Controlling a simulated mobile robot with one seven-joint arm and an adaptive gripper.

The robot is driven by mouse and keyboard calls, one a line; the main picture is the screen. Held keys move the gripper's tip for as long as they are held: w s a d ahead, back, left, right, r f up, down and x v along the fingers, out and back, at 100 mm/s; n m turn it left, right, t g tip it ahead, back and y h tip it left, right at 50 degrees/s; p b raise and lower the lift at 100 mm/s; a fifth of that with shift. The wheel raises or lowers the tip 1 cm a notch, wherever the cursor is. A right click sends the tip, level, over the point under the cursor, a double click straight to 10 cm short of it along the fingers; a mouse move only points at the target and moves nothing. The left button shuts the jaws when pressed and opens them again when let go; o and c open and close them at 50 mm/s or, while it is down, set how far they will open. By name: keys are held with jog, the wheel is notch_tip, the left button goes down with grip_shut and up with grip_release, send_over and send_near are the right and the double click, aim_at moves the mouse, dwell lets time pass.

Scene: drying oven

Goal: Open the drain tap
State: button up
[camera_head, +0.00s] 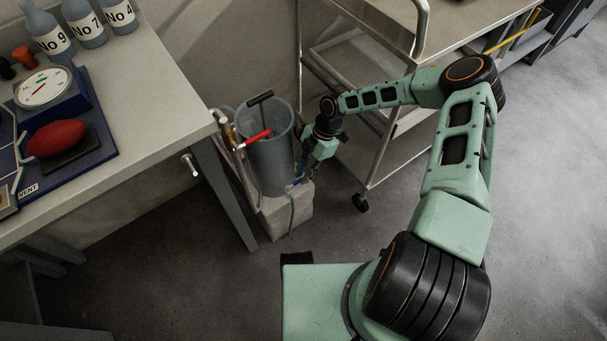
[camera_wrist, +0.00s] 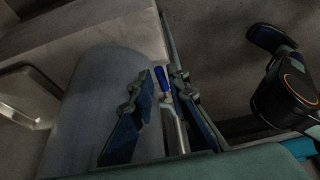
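The drain tap shows as a small blue lever (camera_wrist: 162,79) in the wrist view, with a pale metal part below it. In the head view a small blue bit (camera_head: 298,181) shows low on the right side of a grey cylindrical vessel (camera_head: 268,163). My gripper (camera_head: 303,176) reaches down beside the vessel, its tips close to the tap. In the wrist view my gripper (camera_wrist: 160,76) is open, one finger on each side of the blue lever. Narrow gaps seem to separate lever and fingers; contact is hard to tell.
The vessel stands on a pale block (camera_head: 287,215). A bench (camera_head: 150,130) is at left, a wheeled metal cart (camera_head: 385,160) at right. Floor in front is clear.

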jog(key=shift+f, duration=0.1)
grip_shut()
jog(key=shift+s, duration=0.1)
jog(key=s+a+m+t+b, duration=0.1)
jog(key=s+m+t, duration=0.2)
jog(key=m, duration=0.6)
jog(key=s+a+m+t+h+b, duration=0.1)
jog(key=s+m+t, duration=0.2)
jog(key=m, duration=0.6)
jog(key=shift+s+b, duration=0.3)
jog(key=shift+s, duration=0.95)
